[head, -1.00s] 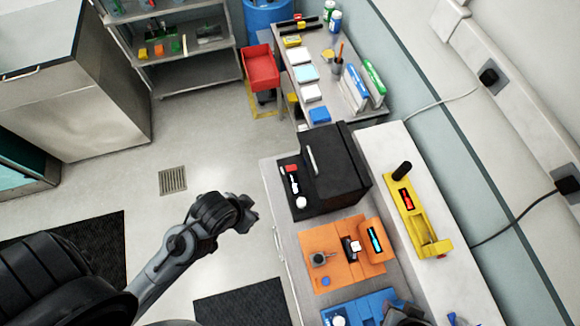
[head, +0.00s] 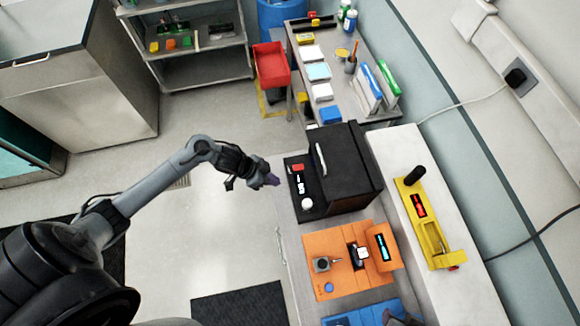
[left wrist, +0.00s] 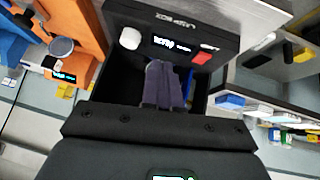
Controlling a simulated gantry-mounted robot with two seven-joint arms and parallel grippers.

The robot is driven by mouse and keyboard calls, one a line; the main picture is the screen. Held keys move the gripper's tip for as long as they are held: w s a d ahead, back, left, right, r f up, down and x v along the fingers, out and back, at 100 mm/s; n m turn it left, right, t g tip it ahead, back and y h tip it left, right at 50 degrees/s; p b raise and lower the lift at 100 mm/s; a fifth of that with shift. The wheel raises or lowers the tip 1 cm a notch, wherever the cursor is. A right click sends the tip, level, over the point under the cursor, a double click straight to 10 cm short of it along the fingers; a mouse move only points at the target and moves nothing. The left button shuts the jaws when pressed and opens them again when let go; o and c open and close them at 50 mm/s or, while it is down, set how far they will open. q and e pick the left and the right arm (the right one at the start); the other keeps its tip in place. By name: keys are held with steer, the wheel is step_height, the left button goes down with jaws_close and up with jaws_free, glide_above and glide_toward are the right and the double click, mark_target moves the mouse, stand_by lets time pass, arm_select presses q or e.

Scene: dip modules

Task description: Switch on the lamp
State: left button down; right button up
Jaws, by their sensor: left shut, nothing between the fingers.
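No thing in view is plainly a lamp. A black module (head: 338,165) stands on the bench. Its front panel carries a red switch (head: 298,167), a small lit display (head: 301,184) and a round white knob (head: 307,203). In the left wrist view the white knob (left wrist: 130,38), display (left wrist: 172,43) and red switch (left wrist: 202,57) line the panel. My left gripper (head: 273,180) is shut and empty, just left of this panel in the head view. Its dark purple fingers (left wrist: 170,84) point at the panel in the wrist view; contact cannot be told. My right gripper is not seen.
An orange module (head: 318,243) with a lit display, a partly seen blue module (head: 360,316) and a yellow module (head: 434,232) with a black handle stand nearby. A side table (head: 330,48) holds boxes and binders. Open floor (head: 225,245) lies left of the bench.

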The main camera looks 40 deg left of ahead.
arm_select(q)
steer(key=w+a+r+t+y, duration=0.1)
steer(key=w+a+r, duration=0.3)
steer(key=w, duration=0.2)
steer(key=shift+w+a+r+m+b, duration=0.15)
steer(key=shift+w+a+m+b, duration=0.1)
steer(key=shift+m+b, duration=0.1)
glide_above(297, 167)
steer(key=s+a, duration=0.2)
steer(key=f, duration=0.7)
steer(key=shift+s+d+f, duration=0.1)
steer(key=shift+d, duration=0.1)
step_height(297, 167, down, 3)
steer(key=shift+f, duration=0.85)
